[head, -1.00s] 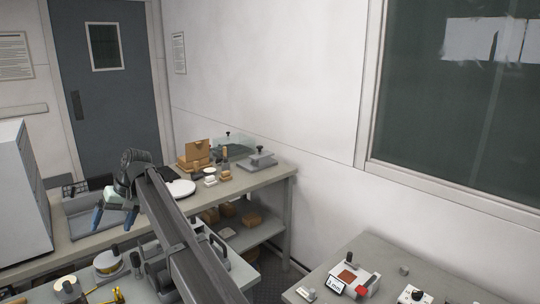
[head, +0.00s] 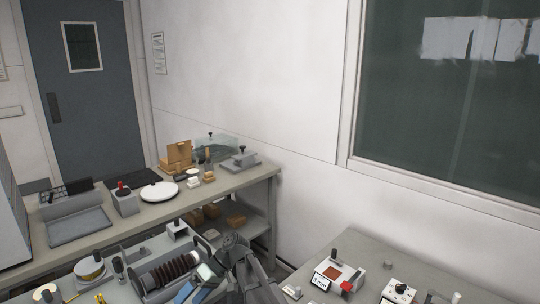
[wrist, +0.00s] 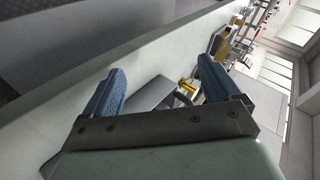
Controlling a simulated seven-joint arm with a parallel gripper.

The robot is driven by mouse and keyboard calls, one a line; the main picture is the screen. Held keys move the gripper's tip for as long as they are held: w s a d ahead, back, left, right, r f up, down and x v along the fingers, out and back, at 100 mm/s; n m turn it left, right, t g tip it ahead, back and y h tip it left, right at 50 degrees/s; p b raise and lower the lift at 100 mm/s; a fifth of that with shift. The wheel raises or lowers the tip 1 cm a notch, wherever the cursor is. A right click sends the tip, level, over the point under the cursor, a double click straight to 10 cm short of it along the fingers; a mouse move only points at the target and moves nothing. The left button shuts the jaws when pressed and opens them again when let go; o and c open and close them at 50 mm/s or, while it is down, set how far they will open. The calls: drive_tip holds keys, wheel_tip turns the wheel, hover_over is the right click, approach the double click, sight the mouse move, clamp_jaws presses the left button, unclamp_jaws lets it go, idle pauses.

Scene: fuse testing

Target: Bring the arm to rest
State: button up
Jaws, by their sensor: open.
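My gripper (head: 192,291) is at the bottom centre of the head view, in front of the near bench and the dark ribbed coil on it. The arm is folded in close, and its links show just right of the gripper. In the wrist view my gripper (wrist: 160,82) shows two blue fingers standing wide apart. It is open and nothing is between the fingertips. Beyond them a grey box-like object and yellow parts show, too tilted to name surely.
A near bench holds the ribbed coil (head: 168,270) and a round gauge-like part (head: 89,268). The back bench carries a grey tray (head: 78,226), a white round plate (head: 159,192) and a wooden box (head: 178,156). A right table (head: 380,258) holds small devices.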

drive_tip(key=s+d+f+m+h, duration=0.25)
drive_tip(key=s+d+f, duration=0.25)
drive_tip(key=d+f, duration=0.75)
drive_tip(key=s+d+f+m+h, duration=0.1)
drive_tip(key=s+d+f+m, duration=0.4)
drive_tip(key=d+f, duration=0.75)
drive_tip(key=s+d+f+m+h, duration=0.1)
drive_tip(key=s+d+f, duration=0.4)
drive_tip(key=s, duration=0.3)
drive_tip(key=s+d+f+m+h, duration=0.1)
drive_tip(key=s+d+f+h, duration=0.1)
drive_tip(key=s+d+f, duration=0.3)
drive_tip(key=s+d+f+m+g+h, duration=0.1)
drive_tip(key=s+d+f, duration=0.4)
drive_tip(key=s, duration=0.7)
wheel_tip(320, 180, down, 2)
drive_tip(key=shift+s+f+h, duration=0.15)
drive_tip(key=shift+f+h, duration=0.05)
drive_tip(key=shift+h, duration=0.25)
